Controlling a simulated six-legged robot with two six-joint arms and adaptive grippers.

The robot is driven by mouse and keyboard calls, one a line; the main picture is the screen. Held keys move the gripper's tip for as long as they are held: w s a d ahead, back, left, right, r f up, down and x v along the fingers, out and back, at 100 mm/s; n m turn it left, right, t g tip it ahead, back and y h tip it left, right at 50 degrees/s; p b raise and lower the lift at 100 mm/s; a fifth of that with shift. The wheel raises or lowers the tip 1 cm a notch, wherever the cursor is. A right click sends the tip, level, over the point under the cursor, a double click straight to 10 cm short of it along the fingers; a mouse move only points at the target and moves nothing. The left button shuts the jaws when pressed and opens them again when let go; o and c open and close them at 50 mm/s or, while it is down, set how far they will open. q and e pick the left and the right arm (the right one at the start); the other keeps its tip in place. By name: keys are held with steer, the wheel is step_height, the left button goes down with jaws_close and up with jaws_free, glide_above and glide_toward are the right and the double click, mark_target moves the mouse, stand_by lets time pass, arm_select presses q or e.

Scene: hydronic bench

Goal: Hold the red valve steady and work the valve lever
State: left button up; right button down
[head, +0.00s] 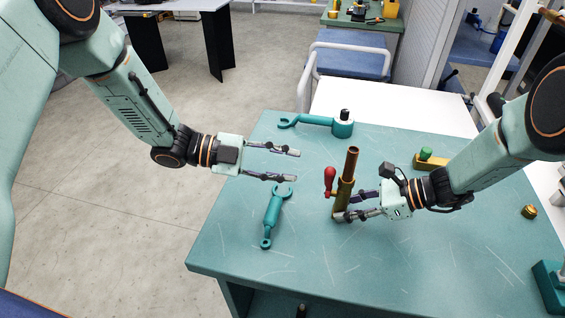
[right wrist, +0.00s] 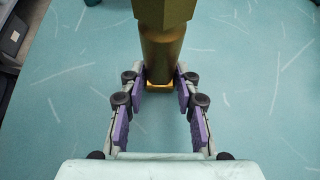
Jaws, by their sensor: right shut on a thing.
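The valve (head: 350,168) is a brass upright body with a red handle (head: 330,181) on its left side, standing on the teal bench. My right gripper (head: 346,206) is shut on the lower part of the valve body, coming from the right. In the right wrist view the brass body (right wrist: 163,45) stands between the two purple-padded fingers. The red handle is not visible in that view. My left gripper (head: 298,165) is open and empty, to the left of the red handle and apart from it, its fingers pointing right.
A teal wrench (head: 272,217) lies on the bench (head: 300,260) below my left gripper. A teal tool with a round head (head: 343,125) lies at the back edge. A brass part with a green knob (head: 427,156) and a small brass fitting (head: 529,211) are at right. The front middle is clear.

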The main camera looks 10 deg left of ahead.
mark_target(326, 174)
arm_select(q)
steer(key=x, duration=0.7)
steer(key=shift+d+f, duration=0.15)
steer(key=shift+d, duration=0.25)
steer(key=shift+w+a, duration=0.1)
steer(key=shift+w, duration=0.05)
steer(key=c, duration=0.5)
steer(key=shift+s, duration=0.45)
steer(key=shift+c, duration=0.4)
steer(key=shift+s, duration=0.25)
steer(key=shift+s+f, duration=0.2)
steer(key=shift+s, duration=0.15)
steer(key=shift+c, duration=0.3)
steer(key=shift+s+f, duration=0.1)
steer(key=shift+s, duration=0.3)
steer(key=shift+c, duration=0.2)
steer(key=shift+s+f, duration=0.5)
steer(key=shift+s, duration=0.3)
